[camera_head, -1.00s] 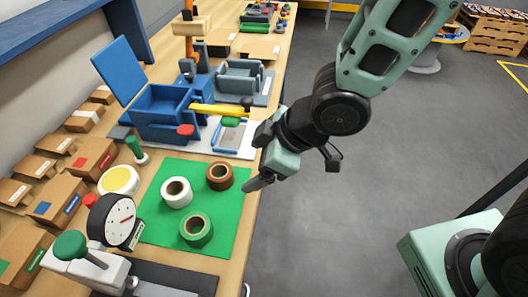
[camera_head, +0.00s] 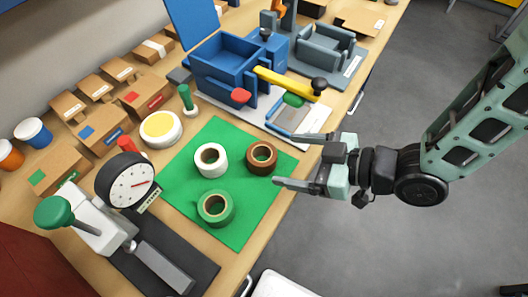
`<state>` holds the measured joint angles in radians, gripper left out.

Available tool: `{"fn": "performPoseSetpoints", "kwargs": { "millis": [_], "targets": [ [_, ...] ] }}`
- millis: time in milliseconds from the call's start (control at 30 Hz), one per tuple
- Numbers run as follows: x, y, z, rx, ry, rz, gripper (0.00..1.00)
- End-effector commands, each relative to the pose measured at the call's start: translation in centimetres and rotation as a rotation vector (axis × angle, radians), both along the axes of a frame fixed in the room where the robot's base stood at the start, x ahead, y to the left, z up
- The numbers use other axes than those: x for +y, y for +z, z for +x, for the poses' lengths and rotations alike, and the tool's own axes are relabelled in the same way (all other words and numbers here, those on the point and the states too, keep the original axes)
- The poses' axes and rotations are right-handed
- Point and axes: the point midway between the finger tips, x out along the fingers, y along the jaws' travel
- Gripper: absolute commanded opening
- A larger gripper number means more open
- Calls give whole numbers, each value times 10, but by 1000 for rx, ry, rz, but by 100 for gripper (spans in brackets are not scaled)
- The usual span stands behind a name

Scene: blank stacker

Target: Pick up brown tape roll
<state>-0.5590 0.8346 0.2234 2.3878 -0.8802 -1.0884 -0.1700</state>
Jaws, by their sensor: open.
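The brown tape roll (camera_head: 262,157) lies flat on the green mat (camera_head: 184,180), near the mat's right side. A white tape roll (camera_head: 210,160) lies to its left and a green tape roll (camera_head: 215,208) lies below and left of it. My gripper (camera_head: 290,160) is open and empty, just right of the brown roll, with its two fingers pointing left towards it. The fingertips appear apart from the roll; their height above the table is hard to tell. No roll is between the fingers.
A dial gauge (camera_head: 125,181) and a press with a green knob (camera_head: 54,213) stand at the lower left. A blue box machine with a yellow lever (camera_head: 288,83) stands behind the mat. Cardboard boxes (camera_head: 100,128) line the left. The table's right edge runs beneath my gripper.

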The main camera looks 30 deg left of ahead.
Motion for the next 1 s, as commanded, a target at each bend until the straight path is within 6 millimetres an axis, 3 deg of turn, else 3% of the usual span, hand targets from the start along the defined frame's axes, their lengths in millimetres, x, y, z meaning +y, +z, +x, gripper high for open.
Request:
{"fn": "performPoseSetpoints", "kwargs": {
  "millis": [133, 433, 700, 1000],
  "targets": [
    [25, -9, -3, 1, 2, 0, 83],
    [47, -17, -4, 0, 0, 0, 83],
    [80, -33, -5, 0, 0, 0, 83],
    [86, -37, -5, 0, -2, -1, 83]
  ]
}}
